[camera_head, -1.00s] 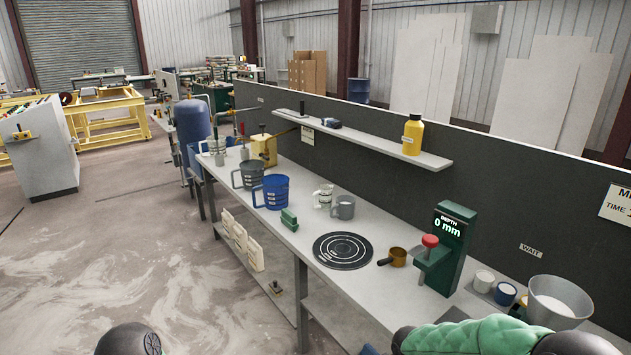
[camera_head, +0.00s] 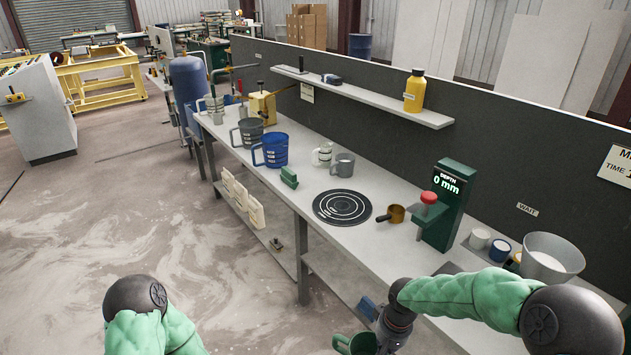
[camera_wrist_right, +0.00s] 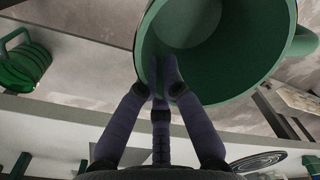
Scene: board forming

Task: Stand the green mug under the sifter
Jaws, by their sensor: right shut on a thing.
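The green mug (camera_head: 352,344) is at the bottom edge of the head view, in front of the bench and partly cut off by the frame. My right gripper (camera_head: 374,318) is shut on it. In the right wrist view the mug (camera_wrist_right: 250,85) fills the top, its mouth facing the camera and its handle to the right. The fingers (camera_wrist_right: 158,82) pinch its wall at the rim, one apparently inside. I cannot tell for sure which bench item is the sifter. My left arm shows at the bottom left, but its gripper is out of view.
The bench holds a black ringed disc (camera_head: 342,207), a brass scoop (camera_head: 391,214), a green depth post (camera_head: 447,205), a blue jug (camera_head: 270,150), a grey mug (camera_head: 344,165) and a large bowl (camera_head: 548,258). A shelf (camera_head: 375,101) runs above. The bench front between disc and edge is clear.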

